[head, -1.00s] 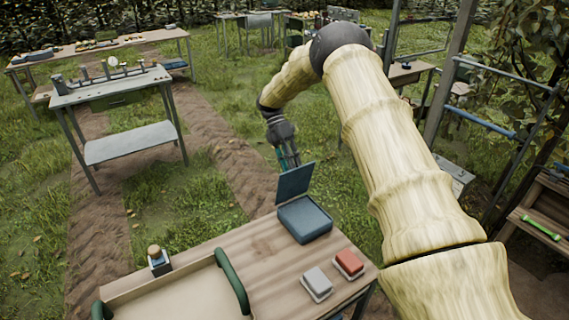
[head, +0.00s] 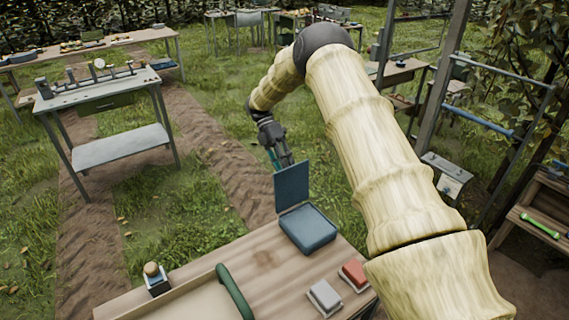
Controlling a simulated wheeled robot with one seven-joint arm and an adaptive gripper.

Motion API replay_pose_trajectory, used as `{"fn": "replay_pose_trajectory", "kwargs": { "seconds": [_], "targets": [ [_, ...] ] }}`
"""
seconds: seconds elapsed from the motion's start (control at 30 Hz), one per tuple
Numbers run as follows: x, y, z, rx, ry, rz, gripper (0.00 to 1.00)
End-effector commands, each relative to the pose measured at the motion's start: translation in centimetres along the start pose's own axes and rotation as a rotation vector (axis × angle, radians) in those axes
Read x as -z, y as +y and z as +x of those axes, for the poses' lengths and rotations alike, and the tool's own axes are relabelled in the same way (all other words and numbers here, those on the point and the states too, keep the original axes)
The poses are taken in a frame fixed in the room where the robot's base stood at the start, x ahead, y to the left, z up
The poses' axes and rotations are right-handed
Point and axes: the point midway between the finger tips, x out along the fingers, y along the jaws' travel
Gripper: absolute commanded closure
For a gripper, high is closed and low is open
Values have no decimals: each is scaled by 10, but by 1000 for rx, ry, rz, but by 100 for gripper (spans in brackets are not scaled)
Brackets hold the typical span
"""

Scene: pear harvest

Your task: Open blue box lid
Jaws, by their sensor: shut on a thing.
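The blue box (head: 309,228) stands on the near wooden table. Its flat blue lid (head: 291,187) stands up from the box's far left edge, roughly upright, so the box is open. My gripper (head: 282,162) is at the lid's top edge, coming from behind it, and is shut on the lid. The fingertips are partly hidden behind the lid, so the exact contact does not show.
A grey box (head: 324,297) and a red box (head: 354,274) sit on the wooden table (head: 265,262) in front of the blue box. A tray with a green handle (head: 234,291) is at the left. Grass surrounds the table.

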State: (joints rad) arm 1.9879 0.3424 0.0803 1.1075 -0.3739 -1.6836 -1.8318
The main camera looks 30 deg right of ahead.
Motion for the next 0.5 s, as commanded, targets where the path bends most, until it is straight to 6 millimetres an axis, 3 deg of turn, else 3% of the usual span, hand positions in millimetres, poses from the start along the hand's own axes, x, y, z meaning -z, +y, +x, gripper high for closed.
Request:
{"fn": "replay_pose_trajectory", "kwargs": {
  "seconds": [0.03,0.1,0.13,0.23,0.37,0.5],
  "targets": [
    [2,11,20,13,8,-7,100],
    [2,11,20,13,8,-8,100],
    [2,11,20,13,8,-8,69],
    [2,11,20,14,8,-7,51],
    [0,9,20,13,8,-4,47],
    [-3,7,19,12,7,-2,50]
  ]
}}
